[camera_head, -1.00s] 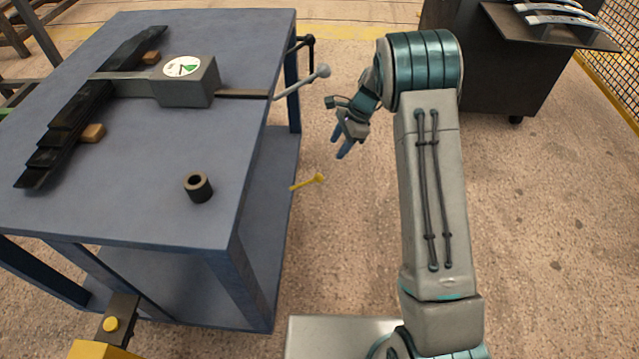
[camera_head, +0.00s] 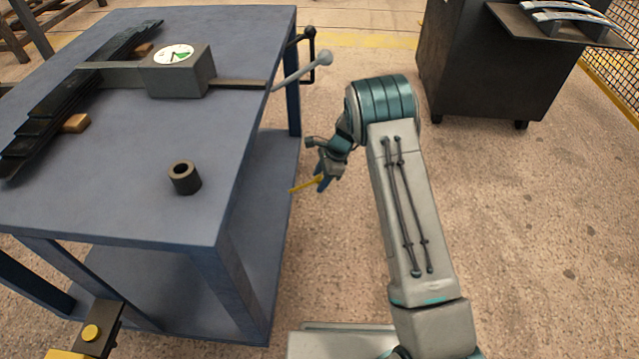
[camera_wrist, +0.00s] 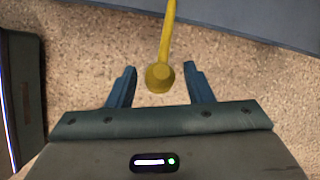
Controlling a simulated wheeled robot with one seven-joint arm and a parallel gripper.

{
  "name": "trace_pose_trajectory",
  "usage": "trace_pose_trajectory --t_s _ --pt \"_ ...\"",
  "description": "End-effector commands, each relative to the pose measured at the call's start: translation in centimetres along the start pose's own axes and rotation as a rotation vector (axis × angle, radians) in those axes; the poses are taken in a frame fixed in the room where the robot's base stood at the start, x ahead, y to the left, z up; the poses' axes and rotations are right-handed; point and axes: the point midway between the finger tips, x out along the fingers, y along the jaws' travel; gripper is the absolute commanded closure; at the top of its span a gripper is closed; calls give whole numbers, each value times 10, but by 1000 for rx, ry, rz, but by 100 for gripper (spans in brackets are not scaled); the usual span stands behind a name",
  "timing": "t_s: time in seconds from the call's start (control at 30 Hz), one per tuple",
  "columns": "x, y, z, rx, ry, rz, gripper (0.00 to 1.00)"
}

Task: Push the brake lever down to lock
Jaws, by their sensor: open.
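The yellow brake lever (camera_head: 305,185) sticks out from the right side of the blue table, low beside a leg. In the wrist view its yellow shaft and round knob (camera_wrist: 160,76) come down from the top, and the knob sits between my two blue fingers. My gripper (camera_head: 323,181) is at the lever's outer end in the head view. In the wrist view my gripper (camera_wrist: 160,84) is open, with a gap on each side of the knob. I cannot tell whether the knob touches any part of the gripper.
The blue table (camera_head: 225,130) carries a dial gauge box (camera_head: 178,70), dark leaf springs (camera_head: 75,100) and a black bushing (camera_head: 184,177). A grey-knobbed handle (camera_head: 305,66) juts from its right edge above my gripper. A dark cabinet (camera_head: 470,75) stands at the back right. Open floor lies between.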

Motion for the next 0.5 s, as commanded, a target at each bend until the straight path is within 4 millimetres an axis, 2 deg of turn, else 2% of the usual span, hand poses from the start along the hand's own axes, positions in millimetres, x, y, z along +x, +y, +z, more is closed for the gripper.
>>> trace_pose_trajectory --t_s 0.1,0.4,0.5 --pt "8 0 0 0 0 0 53" --pt "9 0 0 0 0 0 53" --pt "9 0 0 0 0 0 81"
